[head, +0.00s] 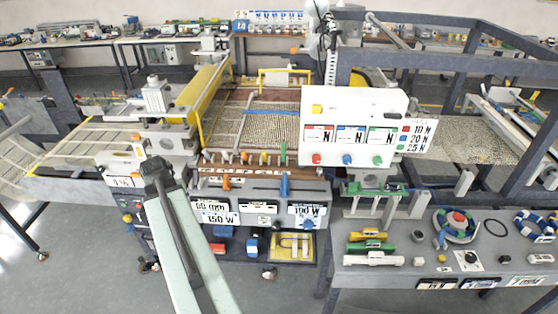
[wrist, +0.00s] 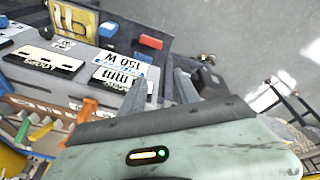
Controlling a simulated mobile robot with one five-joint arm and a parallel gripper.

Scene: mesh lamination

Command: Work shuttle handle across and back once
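My gripper (wrist: 162,84) shows in the wrist view as two grey fingers with a gap between them and nothing held. In the head view my arm reaches up from the bottom to the left front of the machine, and the fingers are hard to make out. The machine's front carries a blue upright handle (head: 284,185) and a smaller orange handle (head: 226,183). Along the wooden rail above stand several small coloured levers, among them a green one (head: 283,152). I cannot tell which is the shuttle handle. In the wrist view an orange lever (wrist: 86,110) is left of my gripper, apart from it.
A white control panel (head: 352,128) with coloured knobs stands right of the mesh bed (head: 272,125). A grey bench (head: 400,284) with small parts is at the lower right. Blue and red blocks lie on a shelf below the machine front. Open floor lies at lower left.

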